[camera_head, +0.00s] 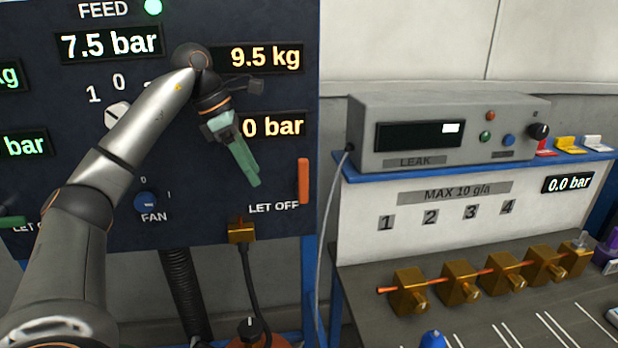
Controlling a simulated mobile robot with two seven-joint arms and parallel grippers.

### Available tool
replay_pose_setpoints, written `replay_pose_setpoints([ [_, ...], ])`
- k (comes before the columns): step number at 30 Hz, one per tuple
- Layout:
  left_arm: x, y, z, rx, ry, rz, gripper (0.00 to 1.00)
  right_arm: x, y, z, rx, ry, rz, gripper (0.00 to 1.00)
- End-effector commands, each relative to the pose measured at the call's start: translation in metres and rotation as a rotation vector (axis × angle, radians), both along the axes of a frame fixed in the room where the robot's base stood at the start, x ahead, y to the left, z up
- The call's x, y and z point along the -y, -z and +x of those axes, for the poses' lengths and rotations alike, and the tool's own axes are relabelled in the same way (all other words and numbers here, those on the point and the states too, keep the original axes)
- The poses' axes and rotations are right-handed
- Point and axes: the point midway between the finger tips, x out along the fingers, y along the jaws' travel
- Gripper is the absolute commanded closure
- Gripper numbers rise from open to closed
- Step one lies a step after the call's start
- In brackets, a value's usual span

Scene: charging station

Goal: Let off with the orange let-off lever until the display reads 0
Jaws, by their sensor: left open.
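The orange let-off lever (304,181) hangs upright at the right edge of the dark panel, beside the LET OFF label. The bar display (275,125) above it is partly covered by my left gripper; only "0 bar" shows and the leading digits are hidden. My left gripper (252,180) is open and empty, its green fingers pointing down and right. In the picture it is left of the lever and apart from it. My right gripper is not in view.
Other panel displays read 7.5 bar (110,44) and 9.5 kg (265,57). A blue FAN knob (146,201) sits lower left. A brass fitting with a hose (242,232) is below the LET OFF label. A grey leak tester (440,130) stands on the bench at right.

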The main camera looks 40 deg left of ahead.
Motion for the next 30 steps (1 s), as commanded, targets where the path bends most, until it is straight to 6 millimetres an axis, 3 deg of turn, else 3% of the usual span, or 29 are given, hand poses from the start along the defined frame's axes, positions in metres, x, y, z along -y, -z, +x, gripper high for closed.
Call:
replay_pose_setpoints([
  [13, 0.063, -0.003, 0.077, 0.0, 0.004, -0.002, 0.5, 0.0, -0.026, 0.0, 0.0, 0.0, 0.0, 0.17],
  [15, 0.064, 0.015, 0.079, -0.006, -0.002, -0.001, 0.5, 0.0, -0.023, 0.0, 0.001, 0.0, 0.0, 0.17],
  [21, 0.07, 0.039, 0.087, -0.002, -0.001, -0.001, 0.5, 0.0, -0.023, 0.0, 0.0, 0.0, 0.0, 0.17],
  [30, 0.072, 0.047, 0.09, 0.001, -0.001, -0.001, 0.5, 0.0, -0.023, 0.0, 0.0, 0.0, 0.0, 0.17],
])
